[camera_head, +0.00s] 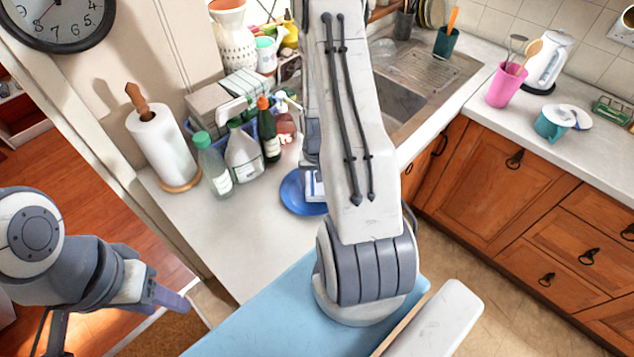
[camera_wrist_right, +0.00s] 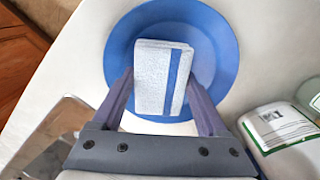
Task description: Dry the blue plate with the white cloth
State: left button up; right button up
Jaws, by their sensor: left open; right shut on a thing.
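The blue plate (camera_head: 296,196) lies on the white counter, partly hidden behind my right arm in the head view. In the right wrist view the plate (camera_wrist_right: 222,50) fills the upper middle. The white cloth (camera_wrist_right: 152,82), folded and with a blue stripe, is between the fingers of my right gripper (camera_wrist_right: 160,78), over the plate. The gripper is shut on it. I cannot tell whether the cloth touches the plate. A bit of the cloth (camera_head: 313,185) shows in the head view. My left gripper (camera_head: 168,298) is open and empty at lower left, away from the plate.
Several bottles (camera_head: 243,152) and a paper towel roll (camera_head: 162,145) stand behind and left of the plate. A sink (camera_head: 398,98) is at the back. A light blue surface (camera_head: 260,325) lies in front. The counter (camera_head: 235,235) left of the plate is clear.

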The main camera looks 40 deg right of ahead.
jog(key=shift+f+b, duration=0.45)
jog(key=shift+f, duration=0.15)
dwell(0.3)
